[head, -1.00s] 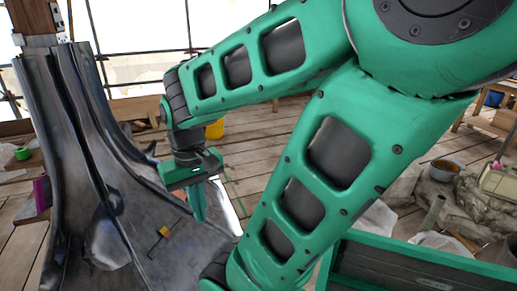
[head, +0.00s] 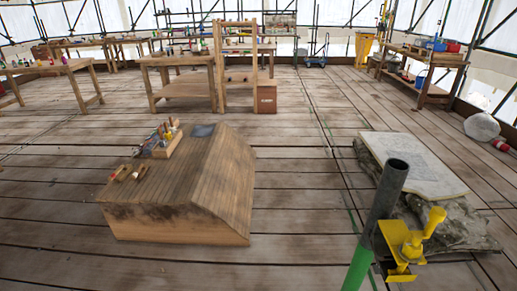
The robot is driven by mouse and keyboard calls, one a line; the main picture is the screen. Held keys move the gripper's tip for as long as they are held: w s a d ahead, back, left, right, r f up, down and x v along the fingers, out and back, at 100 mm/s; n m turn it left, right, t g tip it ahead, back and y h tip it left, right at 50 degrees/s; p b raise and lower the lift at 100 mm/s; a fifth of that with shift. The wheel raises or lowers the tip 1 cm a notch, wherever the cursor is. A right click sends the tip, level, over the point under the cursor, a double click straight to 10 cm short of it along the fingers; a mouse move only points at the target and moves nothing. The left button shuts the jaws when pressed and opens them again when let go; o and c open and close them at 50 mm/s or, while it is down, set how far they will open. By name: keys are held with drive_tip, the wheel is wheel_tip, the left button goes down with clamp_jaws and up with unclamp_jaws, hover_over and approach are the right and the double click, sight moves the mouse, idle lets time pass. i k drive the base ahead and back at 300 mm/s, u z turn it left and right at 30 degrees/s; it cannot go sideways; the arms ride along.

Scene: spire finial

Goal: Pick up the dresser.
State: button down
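I cannot tell for certain which thing is the dresser. A low wooden block (head: 210,190) with sloped sides stands on the floor left of centre in the head view. A small wooden rack (head: 168,147) holding several hand tools (head: 160,134) sits on its top. Two short tools lie loose beside the rack: one with a reddish end (head: 118,173) and a pale wooden one (head: 139,173). They are too small to identify. My gripper is not in view, so I cannot see whether it is open or shut.
At right front stands a grey tube (head: 385,200), green below, by a yellow clamp (head: 412,240). Behind it a pale slab (head: 412,163) lies on rough stone. Workbenches (head: 185,75) and a brown box (head: 265,98) stand farther back. Plank floor between is clear.

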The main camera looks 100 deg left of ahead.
sight(120, 173)
drive_tip(key=u, duration=1.75)
drive_tip(key=i, duration=0.15)
drive_tip(key=u, duration=2.6)
drive_tip(key=i, duration=1.4)
drive_tip(key=z, duration=0.05)
